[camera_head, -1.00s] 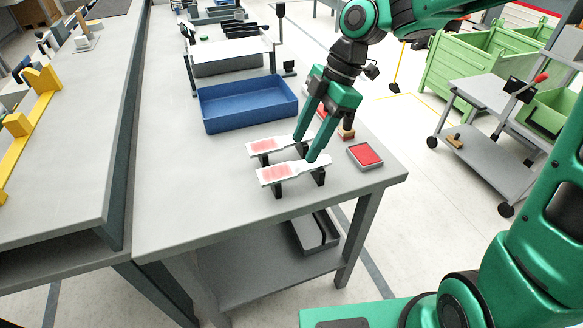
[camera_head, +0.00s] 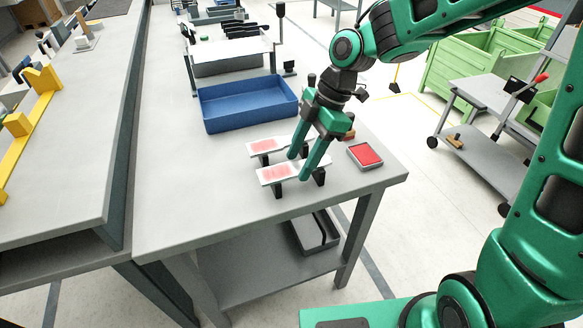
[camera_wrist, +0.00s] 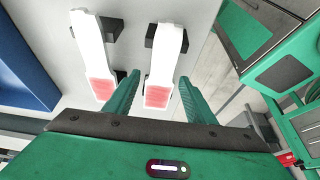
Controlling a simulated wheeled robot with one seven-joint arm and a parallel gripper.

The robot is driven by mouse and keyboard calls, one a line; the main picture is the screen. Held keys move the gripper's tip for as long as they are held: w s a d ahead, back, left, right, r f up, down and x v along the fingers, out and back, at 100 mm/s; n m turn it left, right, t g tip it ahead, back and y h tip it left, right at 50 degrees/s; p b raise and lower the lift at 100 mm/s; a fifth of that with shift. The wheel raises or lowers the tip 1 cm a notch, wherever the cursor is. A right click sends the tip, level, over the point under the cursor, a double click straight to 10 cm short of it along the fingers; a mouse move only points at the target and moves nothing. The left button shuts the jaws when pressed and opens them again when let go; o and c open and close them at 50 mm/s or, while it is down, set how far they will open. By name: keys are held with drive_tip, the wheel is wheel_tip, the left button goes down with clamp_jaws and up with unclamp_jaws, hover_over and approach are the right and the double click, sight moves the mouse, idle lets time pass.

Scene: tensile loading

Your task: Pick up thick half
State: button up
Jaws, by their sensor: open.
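Two white specimen halves with red-marked ends lie side by side on small black supports near the table's front. The nearer half (camera_head: 274,174) is the right one in the wrist view (camera_wrist: 158,92). The farther half (camera_head: 264,146) is the left one there (camera_wrist: 100,88). I cannot tell from these views which half is thicker. My gripper (camera_head: 298,168) is open, its fingers pointing down around the nearer half. In the wrist view the fingers (camera_wrist: 160,78) stand on either side of that half with gaps. The fingers partly hide both halves in the head view.
A blue tray (camera_head: 222,114) stands behind the halves. A small red-topped box (camera_head: 365,155) sits at the table's right edge, and a brown-and-black item (camera_head: 349,135) is just behind it. The grey table (camera_head: 190,205) is clear to the left.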

drive_tip(key=shift+f, duration=0.2)
idle(0.3)
drive_tip(key=c, duration=1)
drive_tip(key=shift+r, duration=0.1)
